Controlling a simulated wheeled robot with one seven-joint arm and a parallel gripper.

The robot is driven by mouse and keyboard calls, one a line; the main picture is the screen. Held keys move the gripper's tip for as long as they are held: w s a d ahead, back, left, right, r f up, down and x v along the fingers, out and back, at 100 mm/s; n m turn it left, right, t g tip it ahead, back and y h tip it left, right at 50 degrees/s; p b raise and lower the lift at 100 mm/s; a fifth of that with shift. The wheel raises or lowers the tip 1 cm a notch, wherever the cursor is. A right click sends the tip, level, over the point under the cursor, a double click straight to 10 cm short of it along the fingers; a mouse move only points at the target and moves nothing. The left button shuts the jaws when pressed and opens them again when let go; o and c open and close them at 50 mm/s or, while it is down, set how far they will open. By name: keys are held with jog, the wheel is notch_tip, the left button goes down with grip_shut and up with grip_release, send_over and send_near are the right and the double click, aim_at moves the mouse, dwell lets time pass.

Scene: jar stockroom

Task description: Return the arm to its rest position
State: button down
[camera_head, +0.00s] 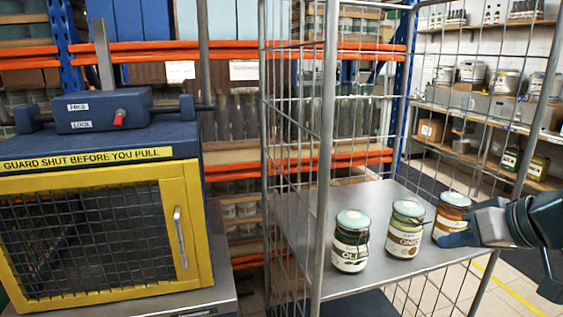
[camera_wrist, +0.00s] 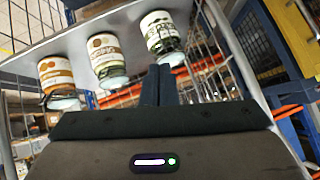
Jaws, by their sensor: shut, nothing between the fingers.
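My gripper (camera_head: 447,240) is at the right of the head view, in front of the right jar and hiding part of it. In the wrist view its two dark fingers (camera_wrist: 158,86) are together and empty. My arm reaches in from the right edge. I cannot tell whether my gripper touches the orange jar.
The trolley's wire sides and upright post (camera_head: 327,150) stand around the shelf. Stocked racks with orange beams (camera_head: 240,156) stand behind. Tiled floor shows at lower right.

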jog(key=s+a+f+g+h+p, duration=0.1)
jog(key=s+a+g+h+p, duration=0.1)
jog(key=a+p, duration=0.5)
jog(key=s+a+g+h+p, duration=0.2)
jog(key=s+a+g+p, duration=0.1)
jog(key=a+p, duration=0.5)
jog(key=a+g, duration=0.1)
jog(key=a, duration=0.1)
jog(key=shift+s+a+f+m, duration=0.3)
jog(key=shift+f, duration=0.1)
